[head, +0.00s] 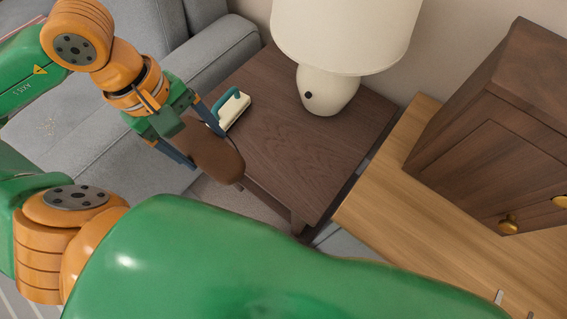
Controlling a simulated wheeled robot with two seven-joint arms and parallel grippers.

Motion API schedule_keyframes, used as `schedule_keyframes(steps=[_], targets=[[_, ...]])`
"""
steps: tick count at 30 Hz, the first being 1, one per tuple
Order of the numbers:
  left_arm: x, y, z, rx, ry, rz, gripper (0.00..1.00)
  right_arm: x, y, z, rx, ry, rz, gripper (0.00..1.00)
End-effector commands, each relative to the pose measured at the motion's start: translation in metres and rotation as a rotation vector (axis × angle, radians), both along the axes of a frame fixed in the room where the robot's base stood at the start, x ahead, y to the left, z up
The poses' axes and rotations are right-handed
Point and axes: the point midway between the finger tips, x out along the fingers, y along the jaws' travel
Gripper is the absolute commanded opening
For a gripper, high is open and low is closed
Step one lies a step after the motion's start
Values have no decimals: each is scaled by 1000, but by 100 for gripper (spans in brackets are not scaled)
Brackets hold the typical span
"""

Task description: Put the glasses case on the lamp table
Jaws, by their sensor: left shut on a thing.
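The glasses case (211,153) is a brown, elongated, rounded case. My left gripper (197,146) is shut on it and holds it at the left front edge of the lamp table. The case overlaps the table edge in the picture; I cannot tell whether it touches the tabletop. The lamp table (300,160) is dark brown wood with a clear middle and front. A cream lamp (325,90) with a white shade stands at its back. My right gripper is not in view.
A brush with a teal handle (233,103) lies on the table's left part, close beyond my left gripper. A grey sofa (190,60) stands to the left. A light wood surface (440,215) with a dark wooden cabinet (495,150) is to the right.

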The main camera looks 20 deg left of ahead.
Motion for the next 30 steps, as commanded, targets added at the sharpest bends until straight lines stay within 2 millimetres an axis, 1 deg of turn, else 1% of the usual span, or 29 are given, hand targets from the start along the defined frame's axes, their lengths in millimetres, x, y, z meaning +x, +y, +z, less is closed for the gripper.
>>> schedule_keyframes(steps=[3, 5, 8, 9, 10, 14, 17, 18, 21, 26, 27, 30], targets=[[-3, 2, 0, 1, 3, 20, 17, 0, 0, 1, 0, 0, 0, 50], [-1, -1, 1, -5, 1, 20, 17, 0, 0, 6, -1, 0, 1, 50], [6, -12, 0, -14, 3, 15, 17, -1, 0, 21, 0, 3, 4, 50], [9, -18, -1, -15, 2, 12, 17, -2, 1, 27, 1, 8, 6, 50], [13, -23, -4, -15, -2, 14, 17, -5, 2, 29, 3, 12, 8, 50], [32, -49, -22, -14, 0, 14, 17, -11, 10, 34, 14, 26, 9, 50], [50, -74, -37, -10, 3, 15, 17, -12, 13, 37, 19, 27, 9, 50], [55, -81, -52, -7, 7, 19, 17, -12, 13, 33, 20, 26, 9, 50], [67, -96, -77, -6, 6, 21, 17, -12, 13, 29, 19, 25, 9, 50], [77, -109, -97, -4, 3, 22, 17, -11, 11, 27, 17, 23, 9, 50], [80, -113, -104, -3, 4, 21, 17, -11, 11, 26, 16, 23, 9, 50], [79, -112, -124, -1, 5, 22, 17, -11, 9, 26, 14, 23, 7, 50]])
